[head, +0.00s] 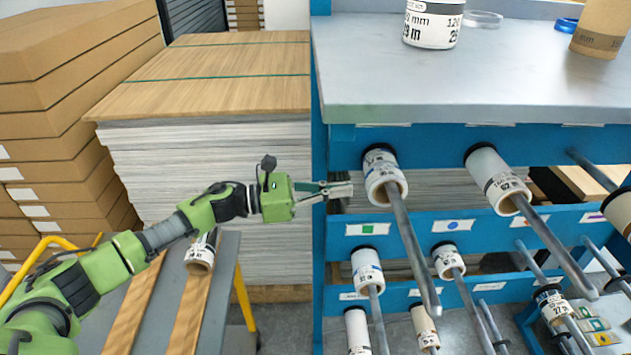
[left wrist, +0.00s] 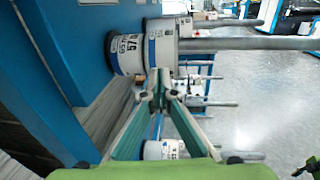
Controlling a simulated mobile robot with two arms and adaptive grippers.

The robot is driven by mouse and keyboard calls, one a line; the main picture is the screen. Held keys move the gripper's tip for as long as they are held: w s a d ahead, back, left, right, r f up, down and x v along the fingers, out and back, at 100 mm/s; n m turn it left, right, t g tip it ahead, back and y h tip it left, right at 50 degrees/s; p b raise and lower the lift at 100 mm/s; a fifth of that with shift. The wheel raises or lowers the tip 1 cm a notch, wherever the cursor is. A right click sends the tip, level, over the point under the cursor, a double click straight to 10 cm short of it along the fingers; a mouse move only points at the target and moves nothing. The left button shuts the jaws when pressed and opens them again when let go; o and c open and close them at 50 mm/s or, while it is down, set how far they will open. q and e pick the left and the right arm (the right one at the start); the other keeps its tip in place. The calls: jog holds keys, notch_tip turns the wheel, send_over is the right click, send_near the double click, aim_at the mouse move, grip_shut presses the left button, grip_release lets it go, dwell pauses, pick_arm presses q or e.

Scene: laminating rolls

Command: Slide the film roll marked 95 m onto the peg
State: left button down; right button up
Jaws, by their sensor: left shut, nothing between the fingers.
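My left gripper (head: 346,190) is shut and empty, just left of a white film roll (head: 377,172) on the upper left peg (head: 412,245) of the blue rack. In the left wrist view the closed fingertips (left wrist: 156,80) are in front of two white rolls at the back of a peg, a nearer roll (left wrist: 162,42) and one behind it (left wrist: 124,52). I cannot tell whether they touch. A white roll (head: 433,24) stands upright on the grey rack top. Another roll (head: 200,256) lies on the low cart at left. I cannot read 95 m surely on any roll. My right gripper is not in view.
The blue rack (head: 455,240) has several pegs jutting forward, many carrying rolls, including one at upper right (head: 494,178). A brown roll (head: 603,27) stands on the rack top (head: 470,85). Stacked sheets (head: 215,165) and brown boxes (head: 60,120) fill the left.

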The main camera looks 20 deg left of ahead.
pick_arm(q)
jog(key=x, duration=0.2)
jog(key=shift+w+d+p, duration=0.15)
jog(key=shift+d+p, duration=0.15)
jog(key=shift+p, duration=0.1)
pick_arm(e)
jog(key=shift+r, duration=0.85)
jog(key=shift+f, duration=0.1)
pick_arm(q)
jog(key=shift+b+x, duration=1)
jog(key=shift+x, duration=0.05)
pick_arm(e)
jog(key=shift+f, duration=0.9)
pick_arm(q)
jog(key=shift+a, duration=0.1)
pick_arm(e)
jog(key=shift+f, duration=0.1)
